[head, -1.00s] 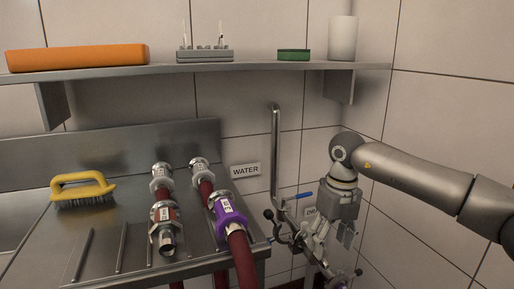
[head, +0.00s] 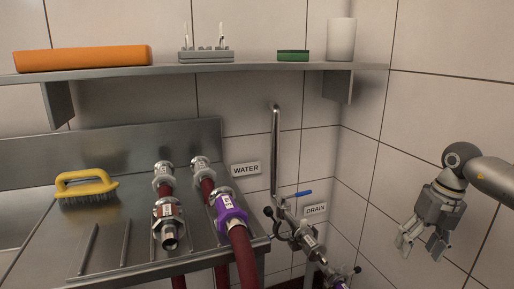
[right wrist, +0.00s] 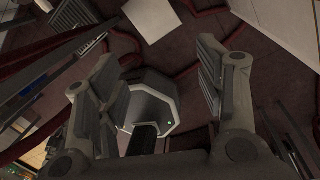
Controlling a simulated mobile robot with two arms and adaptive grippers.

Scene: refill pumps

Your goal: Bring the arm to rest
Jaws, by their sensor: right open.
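My right gripper (head: 423,244) hangs in free air at the right of the head view, in front of the tiled wall. Its fingers point down and are spread with nothing between them. In the right wrist view the two fingers (right wrist: 165,85) stand apart, with dark floor and red hoses beyond them. The gripper is well to the right of the pipe fittings and touches nothing that I can see. My left gripper is in neither view.
A steel counter (head: 100,235) holds a yellow brush (head: 85,186) and hose couplings, one with a purple collar (head: 229,209). A shelf (head: 270,68) runs above. Space around the right gripper looks clear.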

